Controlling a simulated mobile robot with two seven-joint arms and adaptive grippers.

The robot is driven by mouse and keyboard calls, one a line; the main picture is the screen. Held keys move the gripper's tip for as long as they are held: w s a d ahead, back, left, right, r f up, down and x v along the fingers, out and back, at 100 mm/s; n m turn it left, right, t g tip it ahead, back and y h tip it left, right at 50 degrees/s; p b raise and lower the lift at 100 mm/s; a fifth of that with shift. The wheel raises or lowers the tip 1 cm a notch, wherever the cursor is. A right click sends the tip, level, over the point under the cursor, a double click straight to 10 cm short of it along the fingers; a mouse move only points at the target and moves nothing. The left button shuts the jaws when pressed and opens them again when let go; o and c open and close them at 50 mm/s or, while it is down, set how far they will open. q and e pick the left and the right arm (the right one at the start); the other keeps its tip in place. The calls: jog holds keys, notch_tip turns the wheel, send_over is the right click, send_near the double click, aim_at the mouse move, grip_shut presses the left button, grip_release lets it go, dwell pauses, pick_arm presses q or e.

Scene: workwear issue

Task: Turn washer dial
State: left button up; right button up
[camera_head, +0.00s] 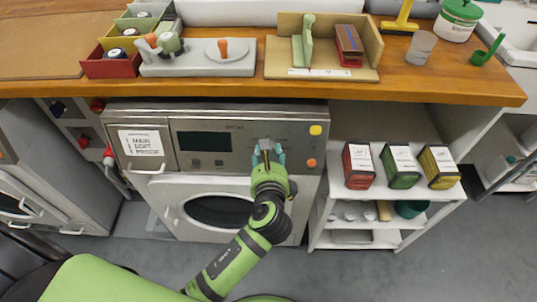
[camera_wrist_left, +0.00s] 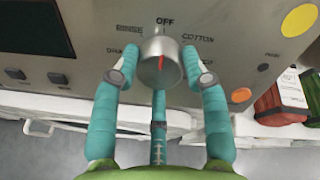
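The washer (camera_head: 225,130) has a grey control panel with a round silver dial (camera_wrist_left: 160,65). A red mark shows on the dial's face, and the label OFF is above it, with RINSE to the upper left and COTTON to the right. My left gripper (camera_head: 268,150) is in front of the dial. In the left wrist view its teal fingers (camera_wrist_left: 162,78) are spread on both sides of the dial, with a third finger below. Small gaps seem to show between the side fingertips and the dial. In the head view the gripper mostly hides the dial. My right gripper is not in view.
A wooden counter (camera_head: 400,88) with bins and fixtures lies above the washer. Yellow (camera_head: 316,130) and orange (camera_head: 311,163) round buttons are right of the dial. A white shelf (camera_head: 385,203) with red, green and yellow boxes stands to the right.

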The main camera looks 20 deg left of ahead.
pick_arm(q)
jog(key=shift+a+r+n+p, duration=0.1)
jog(key=shift+r+n+p, duration=0.1)
jog(key=shift+n+p, duration=0.15)
dwell(0.6)
jog(key=n+p, duration=0.2)
jog(key=n, duration=0.3)
jog(key=shift+a, duration=0.1)
jog(key=shift+n+p, duration=0.3)
jog(key=shift+n, duration=1.05)
jog(key=shift+w+h, duration=0.1)
jog(key=shift+h, duration=0.2)
jog(key=o, duration=1.2)
jog(key=shift+c, duration=0.2)
jog(key=shift+f, duration=0.1)
